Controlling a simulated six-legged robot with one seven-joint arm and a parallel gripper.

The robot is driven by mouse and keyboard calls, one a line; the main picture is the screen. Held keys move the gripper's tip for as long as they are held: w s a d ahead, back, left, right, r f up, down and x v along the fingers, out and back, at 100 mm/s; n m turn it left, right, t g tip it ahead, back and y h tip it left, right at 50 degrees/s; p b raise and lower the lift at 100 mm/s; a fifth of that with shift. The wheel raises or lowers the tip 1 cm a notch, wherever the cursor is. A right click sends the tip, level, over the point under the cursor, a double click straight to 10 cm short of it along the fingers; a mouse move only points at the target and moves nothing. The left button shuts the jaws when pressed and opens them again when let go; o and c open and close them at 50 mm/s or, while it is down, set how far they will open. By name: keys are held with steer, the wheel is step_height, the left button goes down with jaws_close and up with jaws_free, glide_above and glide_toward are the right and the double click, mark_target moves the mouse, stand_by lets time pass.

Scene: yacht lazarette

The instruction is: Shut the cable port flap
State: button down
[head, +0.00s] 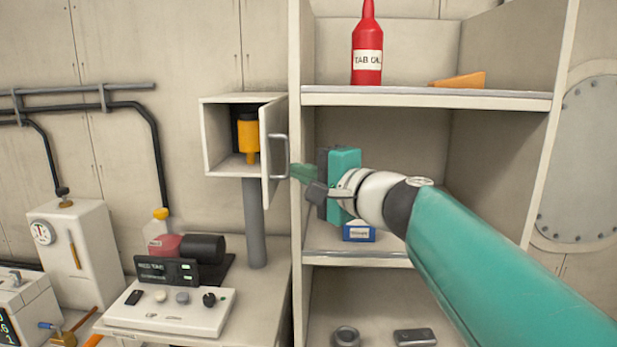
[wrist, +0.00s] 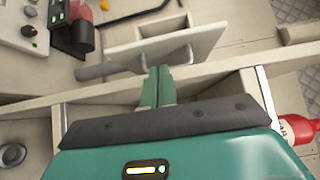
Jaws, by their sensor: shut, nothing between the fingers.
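A small pale wall box (head: 228,133) stands open, its hinged flap (head: 270,165) swung out toward me on the right side. It is the only flap I see. A grey bar handle (head: 281,156) is on the flap's outer face. My gripper (head: 296,172) is shut and empty, its green fingers pointing at the flap just right of the handle. In the wrist view the fingertips (wrist: 158,72) lie in front of the flap (wrist: 175,47) and overlap the handle's line; I cannot tell whether they touch. An orange-yellow fitting (head: 248,138) is inside the box.
Right of the box, a shelf unit (head: 430,98) holds a red bottle (head: 367,50), an orange wedge (head: 459,80) and a blue box (head: 358,232). Its upright edge (head: 295,60) is close to my gripper. Below left, a bench (head: 270,290) carries a control panel (head: 170,308). A grey post (head: 255,225) supports the box.

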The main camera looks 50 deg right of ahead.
mark_target(269, 162)
steer(key=w, duration=0.5)
steer(key=shift+w+d, duration=0.15)
